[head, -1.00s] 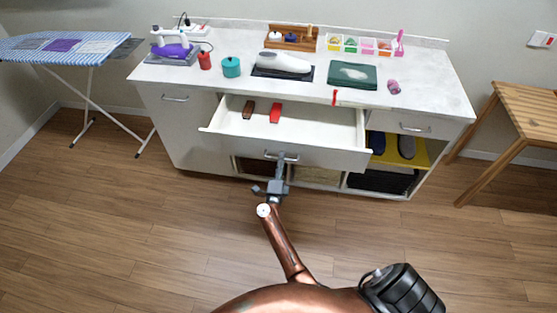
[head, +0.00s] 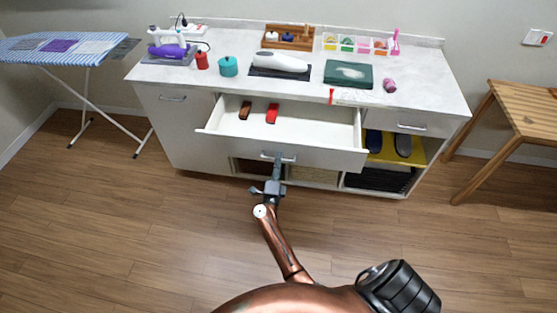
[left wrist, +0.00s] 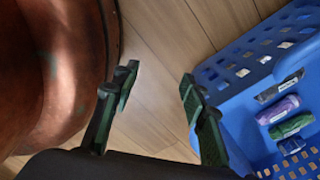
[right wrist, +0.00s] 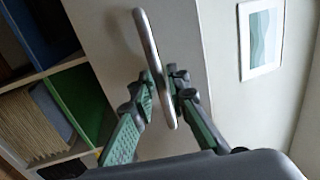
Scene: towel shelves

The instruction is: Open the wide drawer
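The wide drawer (head: 335,156) under the white countertop stands pulled out, and its white inside shows. A brown item (head: 245,110) and a red item (head: 272,113) lie in it near the back. My right gripper (head: 277,163) is at the bar handle on the drawer's front. In the right wrist view the metal handle (right wrist: 150,45) runs between the fingers of this gripper (right wrist: 163,88), which look closed around it. My left gripper (left wrist: 157,80) shows only in the left wrist view, open with nothing between its fingers.
A blue basket (left wrist: 237,105) with several small items is right beside my left gripper. An ironing board (head: 55,45) stands left and a wooden bench (head: 520,105) right. Floor in front is clear.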

